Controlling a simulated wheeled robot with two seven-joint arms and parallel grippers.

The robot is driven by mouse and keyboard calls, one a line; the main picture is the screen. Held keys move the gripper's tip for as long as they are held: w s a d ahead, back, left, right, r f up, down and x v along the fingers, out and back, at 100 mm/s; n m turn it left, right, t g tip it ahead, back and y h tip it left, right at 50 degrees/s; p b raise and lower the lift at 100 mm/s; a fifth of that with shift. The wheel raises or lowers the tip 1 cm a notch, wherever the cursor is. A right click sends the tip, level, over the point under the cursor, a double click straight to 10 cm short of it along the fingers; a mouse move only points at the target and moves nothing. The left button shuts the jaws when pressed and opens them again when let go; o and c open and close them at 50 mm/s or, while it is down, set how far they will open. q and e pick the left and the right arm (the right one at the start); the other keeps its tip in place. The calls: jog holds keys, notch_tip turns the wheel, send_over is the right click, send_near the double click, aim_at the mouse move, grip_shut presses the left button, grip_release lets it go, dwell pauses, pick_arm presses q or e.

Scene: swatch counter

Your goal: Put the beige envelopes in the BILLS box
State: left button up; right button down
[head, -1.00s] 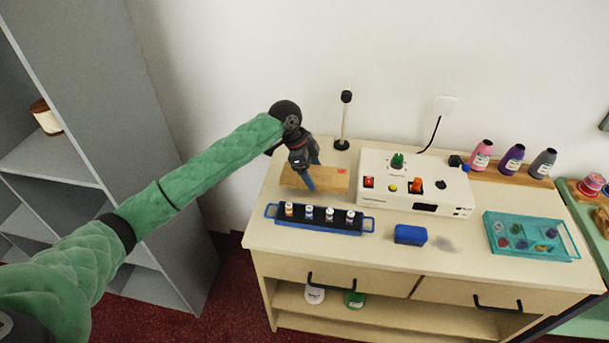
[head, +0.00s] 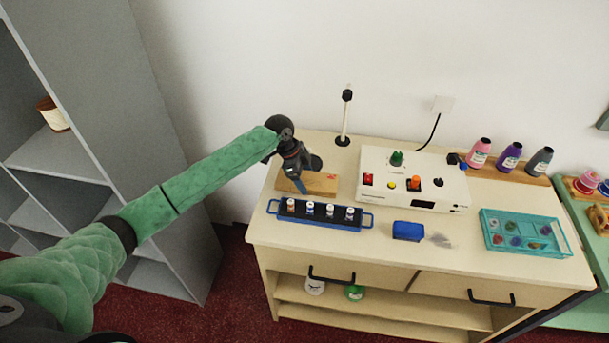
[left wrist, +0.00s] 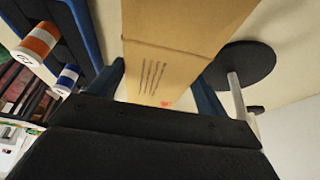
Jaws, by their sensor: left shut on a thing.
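A beige envelope (head: 318,184) with a small red mark lies at the back left of the counter, behind the blue rack. My left gripper (head: 303,186) comes down over it from the left and is shut on it. In the left wrist view the envelope (left wrist: 180,45) stands between the two fingers (left wrist: 160,88), showing printed lines and the red mark. I cannot tell whether it is clear of the counter. No box marked BILLS shows. My right gripper is not in view.
A blue rack of small bottles (head: 318,214) stands in front of the envelope. A white control box (head: 400,192) is to its right, and a black-topped post (head: 345,118) behind. A blue block (head: 408,231) and a teal tray (head: 500,253) sit farther right. Grey shelves (head: 170,150) stand left.

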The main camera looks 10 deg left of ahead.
pick_arm(q)
jog(key=shift+f, duration=0.15)
jog(key=o, duration=1)
